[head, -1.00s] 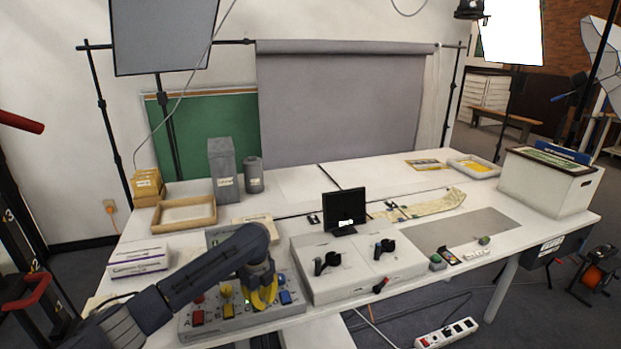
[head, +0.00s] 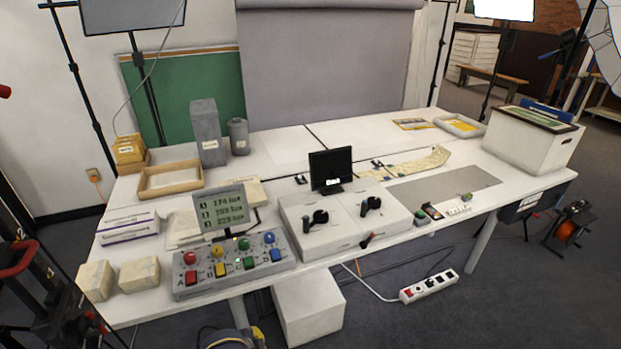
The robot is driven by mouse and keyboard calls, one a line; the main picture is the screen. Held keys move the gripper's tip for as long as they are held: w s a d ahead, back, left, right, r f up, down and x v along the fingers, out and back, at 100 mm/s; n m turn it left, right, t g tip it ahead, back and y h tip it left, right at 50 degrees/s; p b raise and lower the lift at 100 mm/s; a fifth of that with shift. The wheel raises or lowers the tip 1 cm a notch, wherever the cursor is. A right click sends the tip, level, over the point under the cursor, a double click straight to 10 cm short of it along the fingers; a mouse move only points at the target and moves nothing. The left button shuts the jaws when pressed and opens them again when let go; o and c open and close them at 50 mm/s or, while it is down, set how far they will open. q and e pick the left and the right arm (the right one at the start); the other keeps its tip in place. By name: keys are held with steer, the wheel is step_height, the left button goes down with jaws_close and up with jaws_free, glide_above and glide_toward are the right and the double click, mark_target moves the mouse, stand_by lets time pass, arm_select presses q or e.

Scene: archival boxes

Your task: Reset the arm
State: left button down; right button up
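My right gripper is out of view. The grey button box (head: 234,266) stands at the table's front edge, with red, yellow, green and blue round knobs above square buttons. Its display (head: 222,208) shows three lux readings. No gripper touches the box.
Two cream blocks (head: 139,274) sit left of the button box. A white console (head: 347,216) with black handles and a small monitor (head: 332,169) stands to its right. A white box (head: 309,307) is under the table. A lidded carton (head: 531,144) stands far right.

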arm_select(q)
steer(key=s+a+r+n+t+y, duration=0.1)
steer(key=s+a+r+n+y, duration=0.25)
steer(key=s+a, duration=0.45)
steer(key=s+a+r+n+y, duration=0.2)
steer(key=s+a+n, duration=0.2)
steer(key=s+a, duration=0.5)
steer(key=s+d+f+g+h, duration=0.1)
steer(key=d+f, duration=0.2)
steer(key=f, duration=1.2)
steer(key=s+d+f+g+h, duration=0.1)
steer(key=d+f+h, duration=0.15)
steer(key=f, duration=1.35)
steer(key=s+f+n+g, duration=0.3)
steer(key=s+f, duration=1.7)
steer(key=s, duration=0.2)
steer(key=shift+s+f+n+h, duration=0.2)
steer(key=shift+f+n+h, duration=0.1)
steer(key=shift+n+h, duration=0.1)
steer(key=shift+d, duration=0.1)
